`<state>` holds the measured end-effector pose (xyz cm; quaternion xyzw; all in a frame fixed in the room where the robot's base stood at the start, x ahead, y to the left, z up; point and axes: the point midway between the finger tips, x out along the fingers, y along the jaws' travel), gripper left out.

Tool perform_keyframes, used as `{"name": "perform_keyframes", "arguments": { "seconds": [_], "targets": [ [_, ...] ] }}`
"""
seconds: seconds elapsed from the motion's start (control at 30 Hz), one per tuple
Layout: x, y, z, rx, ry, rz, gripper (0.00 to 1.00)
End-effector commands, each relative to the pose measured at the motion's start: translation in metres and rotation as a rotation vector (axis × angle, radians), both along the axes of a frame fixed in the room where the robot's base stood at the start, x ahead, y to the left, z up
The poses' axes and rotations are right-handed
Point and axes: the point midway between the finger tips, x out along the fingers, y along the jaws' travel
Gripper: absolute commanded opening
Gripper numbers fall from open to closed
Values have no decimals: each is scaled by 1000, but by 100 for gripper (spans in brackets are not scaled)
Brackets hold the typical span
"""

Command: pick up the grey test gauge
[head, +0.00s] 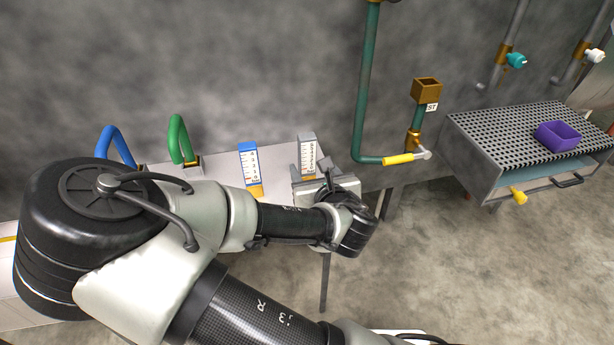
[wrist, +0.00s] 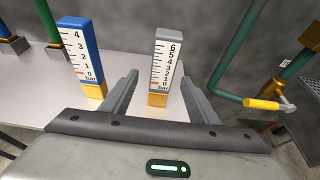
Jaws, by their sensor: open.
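The grey test gauge (head: 307,154) stands upright near the right end of the white table, with a white scale on its face. In the wrist view the grey gauge (wrist: 166,62) shows a scale up to 6 bar and a yellow base. My gripper (wrist: 160,90) is open, with one finger on each side of the gauge's lower part as seen from the wrist; I cannot tell whether the fingers reach around it. In the head view my wrist hides the gauge's base. A blue gauge (wrist: 82,52), scale up to 4 bar, stands to its left.
Blue (head: 113,143) and green (head: 179,137) hoops stand at the left by the wall. A green pipe (head: 366,80) with a yellow-handled valve (head: 398,159) is to the right. A perforated bench (head: 500,135) holds a purple tray (head: 557,136). The wall is close behind the table.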

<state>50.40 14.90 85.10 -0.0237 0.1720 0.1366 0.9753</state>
Motion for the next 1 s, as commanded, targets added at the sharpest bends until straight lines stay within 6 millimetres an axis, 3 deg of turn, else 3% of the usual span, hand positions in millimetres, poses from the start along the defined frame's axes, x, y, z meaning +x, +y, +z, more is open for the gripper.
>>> {"name": "perform_keyframes", "arguments": {
  "seconds": [0.1,0.4,0.7,1.0],
  "targets": [
    [24,7,-9,0,-1,2,55],
    [48,13,-16,-1,0,1,55],
    [88,21,-24,-1,0,2,55],
    [93,23,-25,-1,0,1,55]
  ]
}}
